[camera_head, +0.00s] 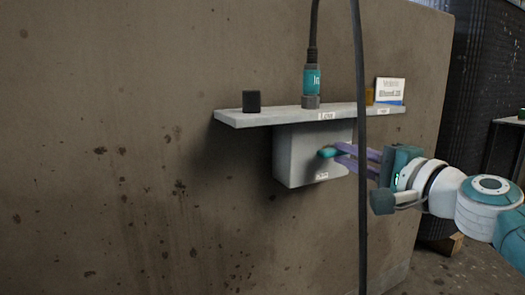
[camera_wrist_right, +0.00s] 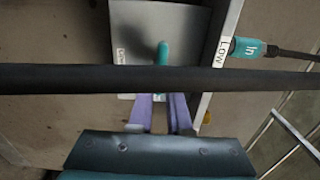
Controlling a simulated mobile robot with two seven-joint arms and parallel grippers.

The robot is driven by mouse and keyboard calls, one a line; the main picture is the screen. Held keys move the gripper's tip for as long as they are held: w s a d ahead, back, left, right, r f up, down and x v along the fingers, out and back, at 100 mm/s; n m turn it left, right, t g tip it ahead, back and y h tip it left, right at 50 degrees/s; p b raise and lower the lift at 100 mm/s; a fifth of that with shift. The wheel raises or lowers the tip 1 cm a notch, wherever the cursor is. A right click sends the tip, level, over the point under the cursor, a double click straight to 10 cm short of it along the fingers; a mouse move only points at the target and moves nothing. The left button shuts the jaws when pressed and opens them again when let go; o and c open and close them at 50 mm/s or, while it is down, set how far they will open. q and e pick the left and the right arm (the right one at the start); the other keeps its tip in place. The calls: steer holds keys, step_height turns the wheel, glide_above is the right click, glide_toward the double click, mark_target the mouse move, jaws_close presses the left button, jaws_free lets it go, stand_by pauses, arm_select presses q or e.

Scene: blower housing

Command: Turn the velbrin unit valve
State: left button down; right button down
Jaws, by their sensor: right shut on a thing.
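The valve unit is a light grey box (camera_head: 296,160) under a wall shelf, with a small label at its lower edge. A teal valve handle (camera_head: 327,153) sticks out of its front; it also shows in the right wrist view (camera_wrist_right: 162,54). My right gripper (camera_head: 340,152) reaches in from the right, its purple fingers shut on the teal handle. In the right wrist view a black cable crosses in front of the fingers (camera_wrist_right: 160,105) and hides where they meet the handle. My left gripper is in neither view.
The grey shelf (camera_head: 285,117) holds a black block (camera_head: 251,101), a teal connector (camera_head: 311,85) on a cable, an amber item (camera_head: 369,96) and a white-blue card (camera_head: 390,91). A black cable (camera_head: 361,200) hangs in front of the shelf, across my right gripper's fingers. The left wall is bare.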

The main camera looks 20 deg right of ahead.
stand_by(0.3)
steer(key=c, duration=0.9)
jaws_free()
steer(key=shift+o, duration=0.2)
steer(key=s+p, duration=0.1)
steer(key=s, duration=0.9)
steer(key=shift+d, duration=0.4)
